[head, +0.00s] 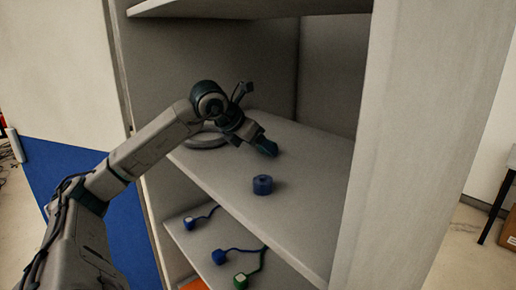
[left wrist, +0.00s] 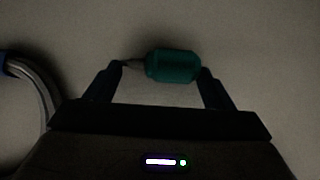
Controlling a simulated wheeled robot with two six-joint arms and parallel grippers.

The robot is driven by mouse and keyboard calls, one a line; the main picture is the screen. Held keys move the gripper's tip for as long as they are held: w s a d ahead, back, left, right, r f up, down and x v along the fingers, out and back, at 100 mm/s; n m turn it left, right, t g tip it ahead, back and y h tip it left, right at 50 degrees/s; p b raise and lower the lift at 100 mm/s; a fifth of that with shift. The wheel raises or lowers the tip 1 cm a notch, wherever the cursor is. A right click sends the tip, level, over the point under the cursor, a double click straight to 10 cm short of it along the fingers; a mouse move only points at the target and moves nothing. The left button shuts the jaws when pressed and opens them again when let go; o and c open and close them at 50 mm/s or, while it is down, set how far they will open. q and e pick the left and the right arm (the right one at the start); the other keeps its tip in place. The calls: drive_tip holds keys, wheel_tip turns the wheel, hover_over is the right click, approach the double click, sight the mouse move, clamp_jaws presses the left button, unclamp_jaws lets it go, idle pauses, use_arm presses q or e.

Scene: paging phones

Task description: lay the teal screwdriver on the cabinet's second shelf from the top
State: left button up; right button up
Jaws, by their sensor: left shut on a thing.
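The teal screwdriver (left wrist: 172,66) is between the two fingers of my left gripper (left wrist: 160,74) in the left wrist view, its teal handle near one fingertip and its thin shaft near the other. In the head view my left gripper (head: 258,143) is inside the open cabinet (head: 395,150), low over a grey shelf (head: 310,150). The screwdriver cannot be made out clearly there. Whether it touches the shelf I cannot tell. My right gripper is not in view.
A higher shelf (head: 250,8) is above. A lower shelf (head: 205,238) holds blue and green corded items. The shelf's right part is clear.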

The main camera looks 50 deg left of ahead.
use_arm(q)
drive_tip(key=shift+s, duration=0.1)
drive_tip(key=o, duration=0.9)
drive_tip(key=shift+o, duration=0.4)
drive_tip(key=shift+f, duration=0.1)
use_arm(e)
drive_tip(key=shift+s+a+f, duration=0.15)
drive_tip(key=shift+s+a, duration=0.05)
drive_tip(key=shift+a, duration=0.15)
use_arm(q)
drive_tip(key=shift+r, duration=0.3)
drive_tip(key=b+v, duration=0.2)
drive_tip(key=v, duration=0.1)
drive_tip(key=shift+s+a+r+b, duration=0.1)
drive_tip(key=shift+s+r+b, duration=0.05)
drive_tip(key=shift+s+b, duration=0.2)
drive_tip(key=b+v, duration=0.1)
drive_tip(key=v, duration=0.7)
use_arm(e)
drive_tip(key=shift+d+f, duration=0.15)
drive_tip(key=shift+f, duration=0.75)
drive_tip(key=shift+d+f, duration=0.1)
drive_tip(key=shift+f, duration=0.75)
